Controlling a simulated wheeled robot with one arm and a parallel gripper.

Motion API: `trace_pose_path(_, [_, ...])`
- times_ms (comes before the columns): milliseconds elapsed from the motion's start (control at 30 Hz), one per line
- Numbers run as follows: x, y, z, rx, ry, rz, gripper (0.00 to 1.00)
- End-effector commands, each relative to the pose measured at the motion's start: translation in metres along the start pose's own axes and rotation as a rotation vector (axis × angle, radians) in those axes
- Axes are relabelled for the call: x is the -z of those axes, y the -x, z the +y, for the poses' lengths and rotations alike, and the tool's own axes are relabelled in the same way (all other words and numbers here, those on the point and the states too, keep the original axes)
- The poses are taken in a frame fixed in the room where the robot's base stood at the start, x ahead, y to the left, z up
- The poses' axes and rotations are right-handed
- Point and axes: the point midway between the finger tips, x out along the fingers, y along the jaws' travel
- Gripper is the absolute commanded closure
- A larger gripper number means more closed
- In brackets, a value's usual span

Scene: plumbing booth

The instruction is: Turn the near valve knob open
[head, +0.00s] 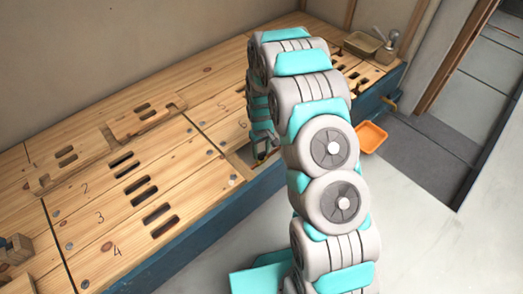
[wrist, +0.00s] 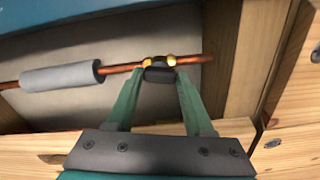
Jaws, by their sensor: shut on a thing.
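In the wrist view a copper pipe (wrist: 208,58) runs across the picture, with a brass valve (wrist: 171,60) on it. The dark valve knob (wrist: 160,75) sits just below the brass. The green fingers of my gripper (wrist: 161,78) come up from below and are shut on the knob from its left and right sides. In the head view my gripper (head: 264,146) is small and partly hidden by my arm, at an opening near the bench's front edge. The knob and pipe cannot be made out there.
A grey sleeve (wrist: 62,77) wraps the pipe on the left. Wooden beams (wrist: 230,75) bound the opening. The slotted wooden bench (head: 75,205) spreads left of my arm. An orange tray (head: 371,137) and open grey floor (head: 420,205) lie to the right.

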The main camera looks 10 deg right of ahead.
Motion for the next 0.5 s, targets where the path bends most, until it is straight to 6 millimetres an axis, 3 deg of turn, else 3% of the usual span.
trace_pose_path(500, [-0.0009,-0.0004,-0.0003,0.001,0.225,-0.002,1.0])
